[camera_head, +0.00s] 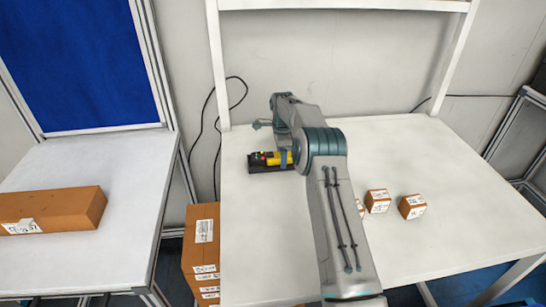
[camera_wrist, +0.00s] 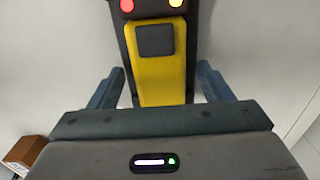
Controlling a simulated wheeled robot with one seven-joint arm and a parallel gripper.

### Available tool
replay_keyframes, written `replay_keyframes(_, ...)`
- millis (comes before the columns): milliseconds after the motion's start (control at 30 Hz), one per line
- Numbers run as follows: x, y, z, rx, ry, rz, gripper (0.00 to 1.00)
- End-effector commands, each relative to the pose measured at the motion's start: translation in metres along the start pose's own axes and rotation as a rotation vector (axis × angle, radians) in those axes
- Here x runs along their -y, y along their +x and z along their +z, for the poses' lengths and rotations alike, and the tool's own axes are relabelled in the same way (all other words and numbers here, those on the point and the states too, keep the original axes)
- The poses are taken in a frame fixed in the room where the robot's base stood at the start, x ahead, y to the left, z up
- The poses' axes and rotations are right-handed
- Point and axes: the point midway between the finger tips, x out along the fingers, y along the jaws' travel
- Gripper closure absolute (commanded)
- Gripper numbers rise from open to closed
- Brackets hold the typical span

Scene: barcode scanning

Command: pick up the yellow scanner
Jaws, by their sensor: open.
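The yellow scanner (camera_head: 273,158) lies on a black base on the white table, left of my arm in the head view. In the wrist view the yellow scanner (camera_wrist: 160,62) fills the upper middle, with a dark square on its yellow body and a red and an orange light above. My gripper (camera_wrist: 160,90) is open, with one finger on each side of the scanner's yellow body. I cannot tell whether the fingers touch it. In the head view my gripper (camera_head: 286,158) is at the scanner's right end, partly hidden by my arm.
Small brown labelled boxes (camera_head: 411,207) stand on the white table (camera_head: 450,170) right of my arm. A long brown box (camera_head: 60,210) lies on the left table. Stacked cartons (camera_head: 203,250) stand between the tables. A black cable hangs behind the scanner.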

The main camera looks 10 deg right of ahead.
Motion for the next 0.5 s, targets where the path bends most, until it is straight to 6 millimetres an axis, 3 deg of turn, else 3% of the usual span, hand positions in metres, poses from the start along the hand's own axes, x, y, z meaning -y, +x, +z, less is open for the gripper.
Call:
replay_keyframes(167, 0.0, 0.0007, 0.0002, 0.0, 0.0, 0.0, 0.27)
replay_keyframes(367, 0.0, 0.0004, 0.0003, 0.0, 0.0, 0.0, 0.77)
replay_keyframes(400, 0.0, 0.0004, 0.0002, 0.0, 0.0, 0.0, 0.83)
replay_keyframes(500, 0.0002, -0.0004, 0.0003, 0.001, 0.0, -0.001, 0.83)
